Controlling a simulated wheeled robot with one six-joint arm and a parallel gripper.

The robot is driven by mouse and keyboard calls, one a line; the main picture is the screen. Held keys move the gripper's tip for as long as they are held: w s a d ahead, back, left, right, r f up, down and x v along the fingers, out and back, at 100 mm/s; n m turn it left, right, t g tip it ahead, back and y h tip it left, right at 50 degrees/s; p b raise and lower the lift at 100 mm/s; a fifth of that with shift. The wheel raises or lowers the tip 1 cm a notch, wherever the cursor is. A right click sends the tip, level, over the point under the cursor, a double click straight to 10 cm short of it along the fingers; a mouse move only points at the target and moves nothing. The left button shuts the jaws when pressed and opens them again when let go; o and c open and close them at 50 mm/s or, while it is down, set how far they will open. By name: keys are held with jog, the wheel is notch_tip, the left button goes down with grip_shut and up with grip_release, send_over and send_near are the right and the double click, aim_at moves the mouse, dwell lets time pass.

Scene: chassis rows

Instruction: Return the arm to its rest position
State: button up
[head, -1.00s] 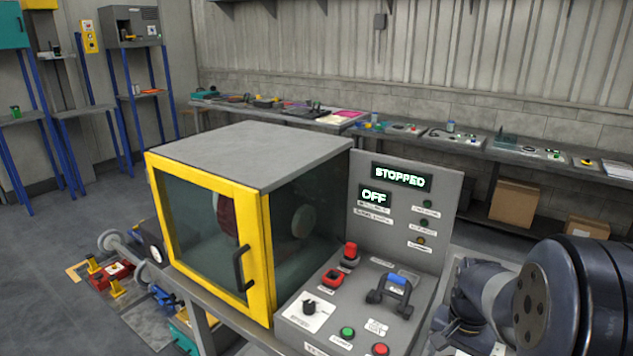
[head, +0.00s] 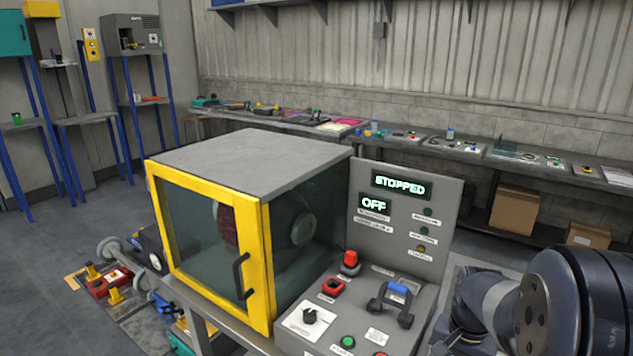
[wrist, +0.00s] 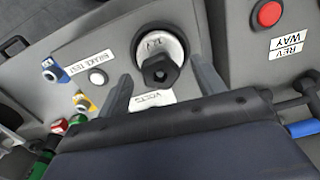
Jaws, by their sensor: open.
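My arm (head: 565,300) fills the lower right corner of the head view, beside the grey control panel. My gripper is out of that view. In the wrist view my gripper (wrist: 160,65) has its two grey fingers spread apart with nothing held between them. A black knob (wrist: 160,68) on a round pale dial shows between the fingers. Whether the fingers touch it or stand clear above it, I cannot tell. The dark body of my gripper covers the lower part of the wrist view.
A yellow-framed cabinet (head: 262,275) with a glazed door stands shut left of the control panel (head: 440,190), whose displays read STOPPED and OFF. A blue-topped handle (head: 397,290) rises from the panel. The wrist view shows a red button (wrist: 269,13) and a green-ended lead (wrist: 40,160).

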jog(key=m, duration=0.2)
jog(key=shift+m, duration=0.3)
jog(key=shift+r+m, duration=0.25)
jog(key=shift+m, duration=0.15)
notch_tip(320, 180, up, 10)
notch_tip(320, 180, down, 11)
jog(key=shift+r, duration=0.1)
jog(key=shift+r+n, duration=0.1)
jog(key=shift+n, duration=0.2)
jog(key=n, duration=0.4)
jog(key=shift+n, duration=0.4)
notch_tip(320, 180, up, 11)
jog(key=m+p, duration=0.2)
jog(key=m, duration=1.5)
jog(key=shift+f, duration=0.2)
